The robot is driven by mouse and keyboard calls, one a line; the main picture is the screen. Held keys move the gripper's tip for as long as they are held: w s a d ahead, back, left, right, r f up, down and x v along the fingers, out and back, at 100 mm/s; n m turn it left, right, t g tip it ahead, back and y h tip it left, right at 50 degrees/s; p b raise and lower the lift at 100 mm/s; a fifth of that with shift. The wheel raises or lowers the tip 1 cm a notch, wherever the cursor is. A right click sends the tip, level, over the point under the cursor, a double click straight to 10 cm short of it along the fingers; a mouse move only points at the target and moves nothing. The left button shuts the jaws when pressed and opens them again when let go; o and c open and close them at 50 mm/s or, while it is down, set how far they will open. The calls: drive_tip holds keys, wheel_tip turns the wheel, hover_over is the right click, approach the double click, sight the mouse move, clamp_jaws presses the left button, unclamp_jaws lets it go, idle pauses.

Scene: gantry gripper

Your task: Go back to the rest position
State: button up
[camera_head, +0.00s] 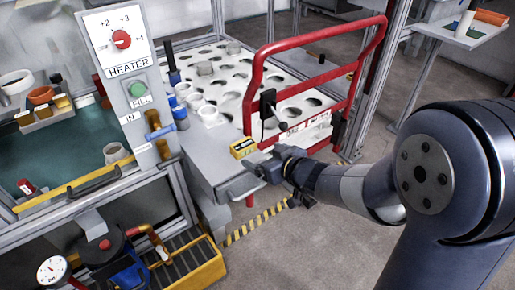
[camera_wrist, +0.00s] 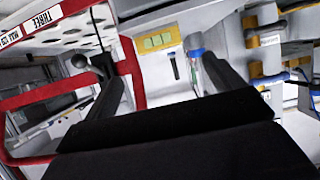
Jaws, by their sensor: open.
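My gripper (camera_head: 262,168) is at the end of my dark arm, in front of the near edge of the grey table, close to a small yellow box. In the wrist view the two dark fingers of my gripper (camera_wrist: 160,75) are spread apart, with nothing held between them. Behind that gap show a red bar, the grey table front and the yellow-green box (camera_wrist: 158,40). In the head view the fingertips are small and partly hidden by the gripper body. The arm reaches in from the right.
A heater panel (camera_head: 122,40) and fill post stand to the left. Striped floor tape (camera_head: 258,222) crosses the clear floor below.

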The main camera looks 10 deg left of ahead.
sight(243, 144)
drive_tip(key=shift+s+d+r, duration=0.1)
drive_tip(key=shift+d, duration=0.05)
drive_tip(key=b+x, duration=0.3)
drive_tip(key=x, duration=0.9)
drive_tip(key=shift+f+b, duration=0.25)
drive_tip(key=shift+b, duration=0.15)
wheel_tip(243, 144, up, 2)
drive_tip(key=shift+r+p, duration=0.25)
drive_tip(key=shift+p, duration=0.6)
drive_tip(key=shift+r, duration=0.4)
